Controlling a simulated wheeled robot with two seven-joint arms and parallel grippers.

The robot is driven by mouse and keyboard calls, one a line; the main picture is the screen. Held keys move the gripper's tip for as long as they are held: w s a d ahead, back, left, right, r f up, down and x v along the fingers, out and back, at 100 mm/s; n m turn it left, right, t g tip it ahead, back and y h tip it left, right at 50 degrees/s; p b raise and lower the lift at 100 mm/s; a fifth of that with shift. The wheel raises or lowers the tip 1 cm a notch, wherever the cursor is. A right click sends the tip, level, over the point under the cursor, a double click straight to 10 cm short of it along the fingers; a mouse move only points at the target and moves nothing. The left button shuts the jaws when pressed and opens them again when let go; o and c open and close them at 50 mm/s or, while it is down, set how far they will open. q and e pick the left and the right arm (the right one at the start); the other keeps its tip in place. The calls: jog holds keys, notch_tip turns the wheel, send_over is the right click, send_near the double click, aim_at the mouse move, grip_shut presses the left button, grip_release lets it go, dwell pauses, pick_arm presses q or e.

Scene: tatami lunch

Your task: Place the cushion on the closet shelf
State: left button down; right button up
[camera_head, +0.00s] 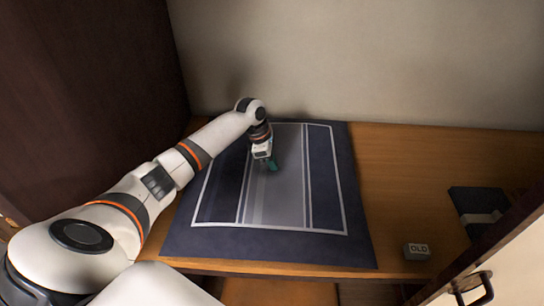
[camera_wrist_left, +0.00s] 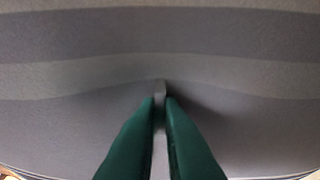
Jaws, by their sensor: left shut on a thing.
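The cushion (camera_head: 282,210) is a flat navy square with a white border line and grey and dark stripes. In the head view it lies over the wooden closet shelf (camera_head: 405,180), its front edge close to the shelf's front edge. I cannot tell whether all of it touches the shelf. My left gripper (camera_head: 271,166) is over the cushion's middle, pointing down. In the left wrist view its green fingers (camera_wrist_left: 161,100) are shut on a pinched fold of the grey striped cloth (camera_wrist_left: 70,125). My right gripper is not in view.
A dark blue box with a pale band (camera_head: 478,208) stands at the shelf's right. A small grey block marked OLD (camera_head: 417,251) sits near the front right. A sliding door with a dark handle (camera_head: 470,287) is at lower right. Bare shelf shows right of the cushion.

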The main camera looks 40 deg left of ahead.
pick_arm(q)
jog(key=shift+r, duration=0.2)
jog(key=c, duration=1.6)
grip_release()
jog(key=shift+s+d+f, duration=0.1)
jog(key=shift+o, duration=0.2)
jog(key=v, duration=1.2)
jog(key=shift+b, duration=0.3)
